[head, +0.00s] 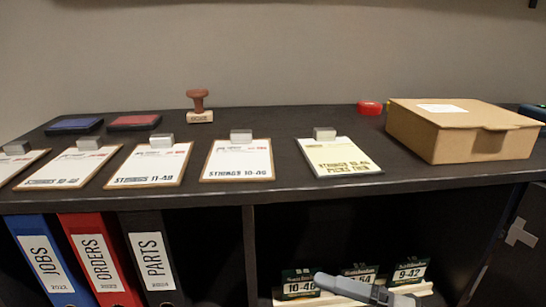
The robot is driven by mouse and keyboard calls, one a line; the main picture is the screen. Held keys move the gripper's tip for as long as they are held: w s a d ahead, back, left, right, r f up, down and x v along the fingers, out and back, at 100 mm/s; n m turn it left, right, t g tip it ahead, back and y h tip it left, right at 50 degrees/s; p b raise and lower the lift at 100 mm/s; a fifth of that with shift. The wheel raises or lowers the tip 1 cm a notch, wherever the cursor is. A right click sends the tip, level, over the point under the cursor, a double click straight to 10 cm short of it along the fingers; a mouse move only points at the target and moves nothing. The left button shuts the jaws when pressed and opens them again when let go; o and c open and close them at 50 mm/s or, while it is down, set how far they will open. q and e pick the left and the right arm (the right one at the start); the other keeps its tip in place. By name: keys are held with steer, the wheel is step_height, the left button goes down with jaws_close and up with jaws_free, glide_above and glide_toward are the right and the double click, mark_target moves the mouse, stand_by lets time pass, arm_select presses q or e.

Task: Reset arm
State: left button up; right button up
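A grey part of my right arm's end, which looks like my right gripper (345,287), shows at the bottom of the head view, right of the middle. It lies in front of the string packs (411,271) in the lower shelf opening and hides part of them. Its fingers cannot be told apart, so I cannot see whether it is open or shut. No held thing can be made out. My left gripper is not in view.
The dark shelf top (285,197) bears several clipboards (238,160), a wooden stamp (199,107), blue (74,126) and red (134,122) ink pads, a red round item (369,107) and a cardboard box (460,130). Binders (100,258) stand below left.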

steer(key=s+f+m+t+h, duration=0.2)
steer(key=f+m+h, duration=0.25)
steer(key=m, duration=0.95)
steer(key=s+f+m+t+h, duration=0.25)
steer(key=f+m+h, duration=0.2)
steer(key=m, duration=0.85)
arm_select(q)
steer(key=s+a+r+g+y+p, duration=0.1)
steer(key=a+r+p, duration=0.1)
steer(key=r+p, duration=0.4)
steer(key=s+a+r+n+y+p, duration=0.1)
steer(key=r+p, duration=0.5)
steer(key=p, duration=1.1)
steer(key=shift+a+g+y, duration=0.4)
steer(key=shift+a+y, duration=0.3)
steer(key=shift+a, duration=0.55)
arm_select(e)
steer(key=s+d+r+m+g+h, duration=0.1)
steer(key=d+r+h, duration=0.2)
steer(key=r, duration=1)
steer(key=shift+s+d+g+h, duration=0.3)
steer(key=shift+d+g+h, duration=0.1)
steer(key=shift+d, duration=0.45)
